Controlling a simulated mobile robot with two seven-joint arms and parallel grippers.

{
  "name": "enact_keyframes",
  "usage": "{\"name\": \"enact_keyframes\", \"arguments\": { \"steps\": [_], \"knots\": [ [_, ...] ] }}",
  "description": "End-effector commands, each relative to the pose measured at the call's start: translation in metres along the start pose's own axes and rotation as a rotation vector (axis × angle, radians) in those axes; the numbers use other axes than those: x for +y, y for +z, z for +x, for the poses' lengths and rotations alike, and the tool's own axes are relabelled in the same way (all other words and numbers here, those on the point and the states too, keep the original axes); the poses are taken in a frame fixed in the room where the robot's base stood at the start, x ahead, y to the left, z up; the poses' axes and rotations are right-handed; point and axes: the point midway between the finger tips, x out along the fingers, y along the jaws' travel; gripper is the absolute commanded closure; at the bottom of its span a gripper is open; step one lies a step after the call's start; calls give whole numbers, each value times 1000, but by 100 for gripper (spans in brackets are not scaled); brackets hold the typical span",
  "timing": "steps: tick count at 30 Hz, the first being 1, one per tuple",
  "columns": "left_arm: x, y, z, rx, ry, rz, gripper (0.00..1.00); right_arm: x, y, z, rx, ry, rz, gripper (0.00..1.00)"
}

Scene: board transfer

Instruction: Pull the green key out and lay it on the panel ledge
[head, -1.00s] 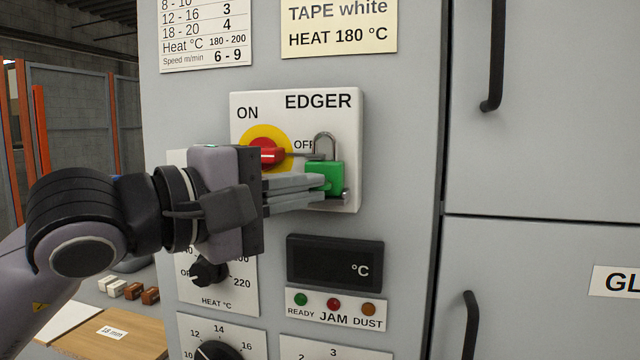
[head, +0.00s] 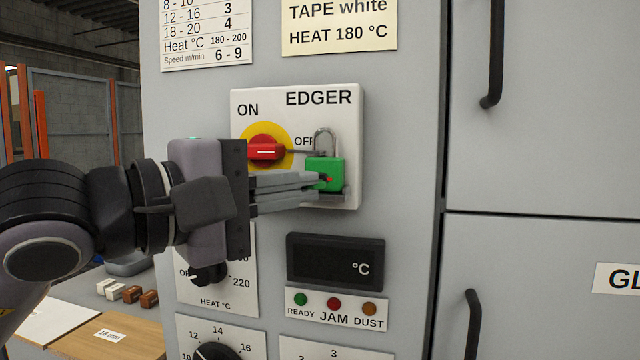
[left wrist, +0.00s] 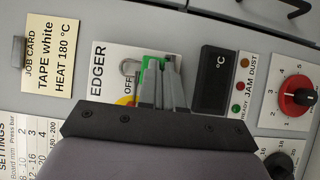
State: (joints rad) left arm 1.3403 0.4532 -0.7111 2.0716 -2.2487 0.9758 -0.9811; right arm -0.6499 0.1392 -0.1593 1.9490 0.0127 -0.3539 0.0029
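A green padlock (head: 325,174) with a grey shackle hangs on the white EDGER plate (head: 345,120), beside the red switch handle (head: 264,151). My left gripper (head: 324,186) reaches in from the left, its fingertips at the padlock's lower front. A small green and red bit shows at the tips; I cannot tell the key apart from the padlock there. The fingers look close together, but their grip on a key is not clear. In the left wrist view the fingers (left wrist: 160,82) cover most of the green padlock. My right gripper is not in view.
Below are a dark °C display (head: 335,262), several indicator lamps and black knobs (head: 210,274). Cabinet doors with black handles (head: 471,325) are at the right. A bench with boards (head: 110,338) and small blocks is at lower left.

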Motion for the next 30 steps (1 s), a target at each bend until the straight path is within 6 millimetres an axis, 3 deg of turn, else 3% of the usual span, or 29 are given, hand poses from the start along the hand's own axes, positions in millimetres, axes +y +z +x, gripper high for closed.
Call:
{"name": "enact_keyframes", "arguments": {
  "steps": [10, 30],
  "knots": [
    [0, 1, -2, 1, 1, 0, 100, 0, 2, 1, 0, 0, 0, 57],
    [0, 26, -38, 1, 1, 0, 100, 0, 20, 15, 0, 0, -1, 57]
  ]
}}
